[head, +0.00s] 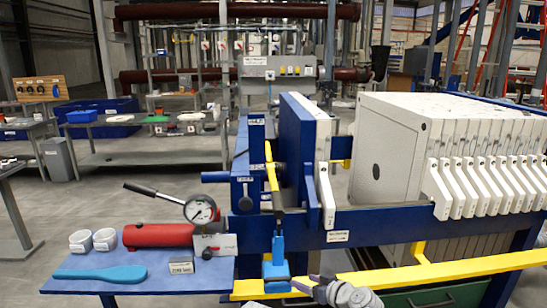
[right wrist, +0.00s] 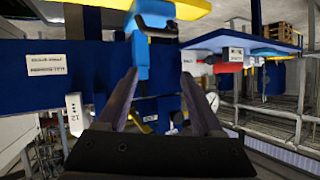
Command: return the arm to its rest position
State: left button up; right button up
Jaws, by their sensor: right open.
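My right gripper (head: 300,284) is low at the front of the filter press, in front of its blue side rail (head: 400,217). In the right wrist view its two fingers (right wrist: 160,76) are apart with nothing between the tips. A light-blue fitting (head: 276,259) at the lower end of the yellow lever (head: 271,175) is close to the fingertips. It also shows just beyond them in the right wrist view (right wrist: 141,55); I cannot tell whether they touch. My left gripper is not in view.
A yellow rail (head: 440,270) runs beside my right wrist. A blue side table (head: 75,286) holds a red hand pump (head: 158,235), a gauge (head: 200,210), white cups (head: 104,239) and a blue paddle (head: 100,273). White plates (head: 480,130) fill the press. Floor is open at left.

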jog(key=s+d+f+m+g+h, duration=0.2)
jog(key=s+d+f+g+h, duration=0.1)
jog(key=s+d+f+g, duration=0.25)
jog(key=s+d+f+m+g+h, duration=0.2)
jog(key=s+f+m+g+h, duration=0.15)
jog(key=s+f, duration=0.45)
jog(key=s+a+r+n+g+h+p, duration=0.1)
jog(key=s+a+r+n+p, duration=0.3)
jog(key=a, duration=0.7)
notch_tip(320, 180, up, 3)
jog(key=s+p, duration=0.2)
jog(key=shift+s+r+g+h, duration=0.2)
jog(key=shift+s+g+h, duration=0.15)
jog(key=shift+s+g, duration=0.05)
jog(key=shift+n, duration=0.25)
